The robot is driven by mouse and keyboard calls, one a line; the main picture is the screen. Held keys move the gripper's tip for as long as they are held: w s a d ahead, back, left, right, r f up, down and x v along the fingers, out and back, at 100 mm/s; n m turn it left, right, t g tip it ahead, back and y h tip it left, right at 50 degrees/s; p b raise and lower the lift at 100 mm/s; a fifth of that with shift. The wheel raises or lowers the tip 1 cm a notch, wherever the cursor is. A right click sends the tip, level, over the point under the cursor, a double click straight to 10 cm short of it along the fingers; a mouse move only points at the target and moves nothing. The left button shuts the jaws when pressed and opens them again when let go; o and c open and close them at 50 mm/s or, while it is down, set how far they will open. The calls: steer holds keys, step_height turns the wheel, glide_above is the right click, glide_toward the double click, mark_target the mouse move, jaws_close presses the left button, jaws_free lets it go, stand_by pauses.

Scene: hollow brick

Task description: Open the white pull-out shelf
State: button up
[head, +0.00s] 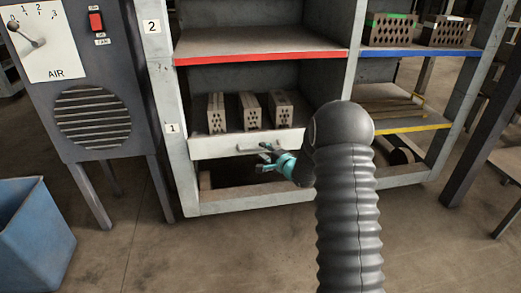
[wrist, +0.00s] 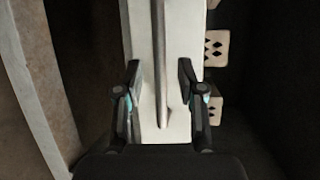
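The white pull-out shelf (head: 215,147) sits low in the grey rack, and its front looks about level with the rack's posts. It has a pale bar handle (head: 250,149) across its front. In the wrist view the white front (wrist: 142,25) runs upright, with the handle (wrist: 160,65) standing out along it. My gripper (head: 266,158) is at the right part of the handle. In the wrist view my gripper (wrist: 160,75) is open, one finger on each side of the handle, with gaps between. Whether the fingertips touch the front cannot be told.
Three hollow bricks (head: 249,112) stand on the white shelf. A red-edged shelf (head: 260,42) is above it. Blue-edged (head: 420,50) and yellow-edged (head: 410,127) shelves are to the right. A grey AIR cabinet (head: 95,100) and blue bin (head: 35,230) stand left. The floor in front is clear.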

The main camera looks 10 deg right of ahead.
mark_target(261, 149)
steer(key=shift+x, duration=1.55)
jaws_close()
